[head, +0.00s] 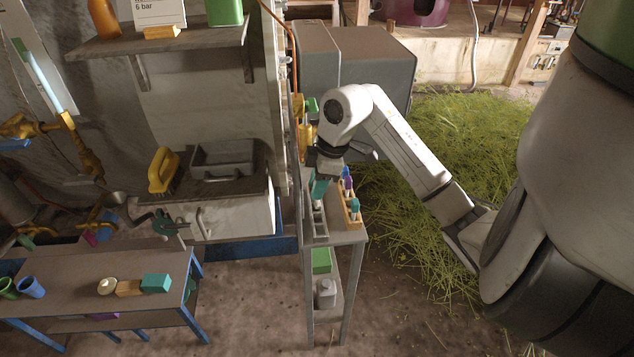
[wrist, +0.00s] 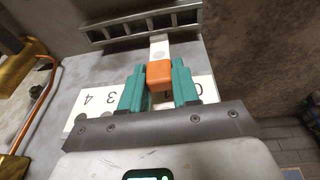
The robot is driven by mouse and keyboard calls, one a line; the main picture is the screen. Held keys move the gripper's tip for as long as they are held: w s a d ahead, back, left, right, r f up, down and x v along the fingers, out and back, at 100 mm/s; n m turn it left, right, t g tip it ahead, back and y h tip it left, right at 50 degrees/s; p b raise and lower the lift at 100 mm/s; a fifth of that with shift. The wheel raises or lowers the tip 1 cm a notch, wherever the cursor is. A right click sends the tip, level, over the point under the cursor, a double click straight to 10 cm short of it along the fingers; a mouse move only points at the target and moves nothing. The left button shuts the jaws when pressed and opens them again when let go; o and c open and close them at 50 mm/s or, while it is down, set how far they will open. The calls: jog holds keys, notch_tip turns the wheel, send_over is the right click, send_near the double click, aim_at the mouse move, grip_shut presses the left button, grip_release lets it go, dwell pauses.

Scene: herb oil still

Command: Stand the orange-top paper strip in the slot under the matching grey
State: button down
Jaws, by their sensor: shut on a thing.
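My gripper (wrist: 159,88) has teal fingers shut on the orange top (wrist: 159,75) of the paper strip. A white length of the strip (wrist: 160,46) shows beyond the top, with a greyish patch on it, pointing toward the grey slotted rack (wrist: 140,22). I cannot tell whether its end touches the rack. A white number card (wrist: 92,97) lies beneath the fingers, with grey dots and numbers; the fingers hide its middle. In the head view my gripper (head: 320,188) is over the narrow grey table, above the rack (head: 319,223). The strip cannot be made out there.
A wooden holder (head: 356,223) with several coloured-top items stands just right of the rack. The narrow table (head: 342,239) has little free room. A shelf below holds a green box (head: 321,260). Copper pipe (wrist: 36,107) runs along the left in the wrist view.

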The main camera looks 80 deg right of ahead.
aim_at(318, 204)
jog(key=shift+f+b, duration=1.15)
jog(key=shift+f, duration=0.6)
jog(key=shift+s+a+f, duration=0.1)
jog(key=shift+f, duration=0.1)
jog(key=shift+f+b, duration=0.35)
jog(key=shift+b, duration=0.1)
jog(key=shift+f+b, duration=0.7)
jog(key=shift+f, duration=0.2)
jog(key=c, duration=0.8)
grip_release()
jog(key=shift+r, duration=0.1)
jog(key=v, duration=1)
jog(key=shift+r+p, duration=0.3)
jog(key=shift+r, duration=0.1)
